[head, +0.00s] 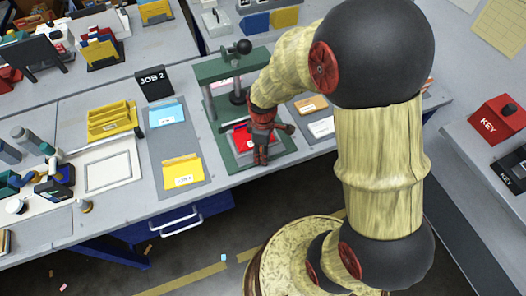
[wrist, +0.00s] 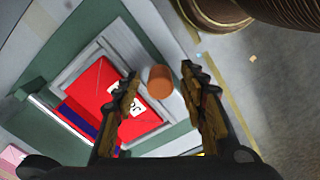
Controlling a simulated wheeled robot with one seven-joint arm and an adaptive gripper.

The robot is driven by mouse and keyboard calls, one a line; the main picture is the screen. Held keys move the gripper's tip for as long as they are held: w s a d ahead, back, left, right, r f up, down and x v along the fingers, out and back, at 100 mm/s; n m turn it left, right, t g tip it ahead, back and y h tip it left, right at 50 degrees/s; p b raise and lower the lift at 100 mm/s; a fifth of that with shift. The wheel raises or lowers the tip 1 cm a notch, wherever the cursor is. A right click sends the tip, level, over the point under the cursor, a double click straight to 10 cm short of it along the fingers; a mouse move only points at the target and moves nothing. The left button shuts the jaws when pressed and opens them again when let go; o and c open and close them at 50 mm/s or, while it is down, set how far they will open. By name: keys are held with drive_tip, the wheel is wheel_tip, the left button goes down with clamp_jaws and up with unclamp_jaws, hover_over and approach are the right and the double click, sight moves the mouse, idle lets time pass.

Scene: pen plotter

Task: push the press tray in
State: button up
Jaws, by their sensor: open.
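The green press (head: 219,69) stands on the workbench, with a black ball on top. Its grey press tray (wrist: 78,58) holds a red card (wrist: 95,88) with a white label and a dark blue band. A round orange-brown knob (wrist: 160,82) sits at the tray's outer edge. My gripper (head: 262,158) is over the front of the tray, pointing down. In the wrist view the open gripper (wrist: 161,72) has one finger on each side of the knob. I cannot tell whether either finger touches it. In the head view my gripper hides the knob and part of the tray.
A grey mat left of the press holds blue and yellow folders (head: 182,172) below a black JOB 2 sign (head: 154,82). Cards (head: 320,127) lie on the right. My arm covers the right side. Floor lies beyond the bench's front edge.

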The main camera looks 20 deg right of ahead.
drive_tip(key=shift+c, duration=0.2)
clamp_jaws()
idle(0.3)
idle(0.4)
